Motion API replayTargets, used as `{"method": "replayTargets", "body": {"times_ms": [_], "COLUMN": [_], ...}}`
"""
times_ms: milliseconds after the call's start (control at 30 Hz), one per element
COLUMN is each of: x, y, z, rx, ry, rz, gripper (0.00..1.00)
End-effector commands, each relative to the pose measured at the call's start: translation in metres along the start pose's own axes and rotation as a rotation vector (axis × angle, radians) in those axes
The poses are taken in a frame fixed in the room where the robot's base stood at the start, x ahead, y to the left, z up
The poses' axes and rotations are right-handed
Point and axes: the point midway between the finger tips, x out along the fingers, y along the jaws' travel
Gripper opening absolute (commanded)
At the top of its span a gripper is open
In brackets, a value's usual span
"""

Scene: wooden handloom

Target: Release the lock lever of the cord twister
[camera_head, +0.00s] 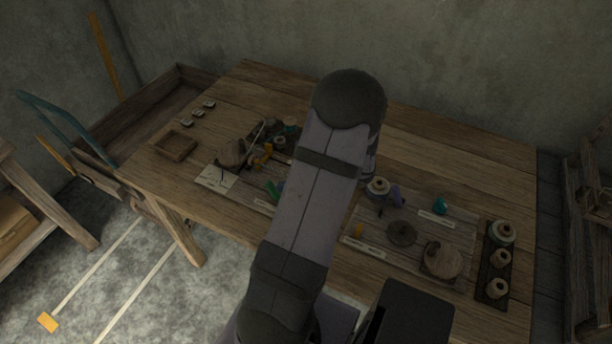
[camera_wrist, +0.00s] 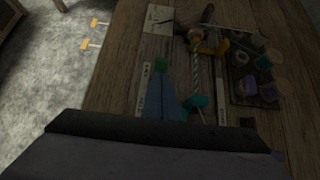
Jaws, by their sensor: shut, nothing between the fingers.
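My gripper (camera_wrist: 162,76) appears in the wrist view as a narrow blue tapered shape above the dark wrist edge. It is shut and empty; the arm hides it in the head view. A green piece (camera_wrist: 160,64) lies at its tip in the picture; whether they touch is unclear. It also shows in the head view (camera_head: 271,189). Right of the fingers are a teal-ended handle (camera_wrist: 196,102) and a light twisted rod or cord (camera_wrist: 195,76). Yellow parts (camera_wrist: 208,47) sit at its far end. I cannot tell for certain which piece is the twister's lock lever.
White label strips (camera_wrist: 143,88) flank the work area. A dark tray of small pots (camera_wrist: 262,82) stands to the right. Bare wood (camera_head: 470,165) lies behind.

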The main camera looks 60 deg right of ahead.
Motion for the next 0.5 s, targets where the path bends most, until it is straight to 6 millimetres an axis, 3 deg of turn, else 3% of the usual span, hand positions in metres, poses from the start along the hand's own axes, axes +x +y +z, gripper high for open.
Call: {"method": "replayTargets", "body": {"times_ms": [500], "x": [-0.092], "y": [-0.001], "z": [0.002], "rx": [0.000], "ry": [0.000], "rz": [-0.005], "gripper": [0.00]}}
